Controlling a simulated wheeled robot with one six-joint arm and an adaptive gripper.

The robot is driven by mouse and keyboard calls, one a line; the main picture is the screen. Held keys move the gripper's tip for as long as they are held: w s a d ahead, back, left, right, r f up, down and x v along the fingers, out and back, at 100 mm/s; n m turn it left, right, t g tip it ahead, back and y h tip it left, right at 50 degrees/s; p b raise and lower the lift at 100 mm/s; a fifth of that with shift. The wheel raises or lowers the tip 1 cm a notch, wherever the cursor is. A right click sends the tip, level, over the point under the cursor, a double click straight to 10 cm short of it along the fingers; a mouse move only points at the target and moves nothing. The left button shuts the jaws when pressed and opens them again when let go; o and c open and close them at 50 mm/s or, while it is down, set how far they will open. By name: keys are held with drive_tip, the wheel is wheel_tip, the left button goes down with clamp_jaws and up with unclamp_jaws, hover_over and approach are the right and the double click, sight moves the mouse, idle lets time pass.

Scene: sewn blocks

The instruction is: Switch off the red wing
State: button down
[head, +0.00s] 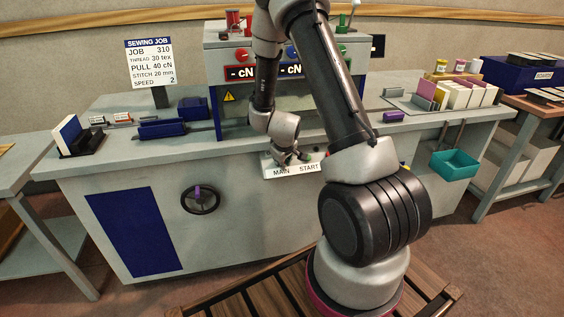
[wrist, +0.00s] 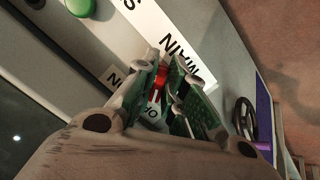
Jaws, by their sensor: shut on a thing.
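The red wing (wrist: 160,78) is a small red piece between my fingers in the wrist view, by the label MAIN. My gripper (wrist: 166,74) is shut on it, with green finger pads on both sides. A plate with part of a mark shows just below the wing, and the fingers hide most of it. In the head view my gripper (head: 291,157) is down at the front edge of the bench, over the white MAIN and START label (head: 292,170). The wing itself is hidden there, and I cannot tell its exact angle.
A round green button (wrist: 80,7) is near the START end. A dark handwheel (head: 200,200) sticks out of the cabinet front. A teal bin (head: 455,163) hangs at the right. A job card (head: 150,63) stands at the back left.

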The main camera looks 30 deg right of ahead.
drive_tip(key=shift+n, duration=0.8)
drive_tip(key=c, duration=1.5)
unclamp_jaws()
drive_tip(key=v, duration=1.2)
drive_tip(key=shift+a+f, duration=0.1)
drive_tip(key=shift+a, duration=0.05)
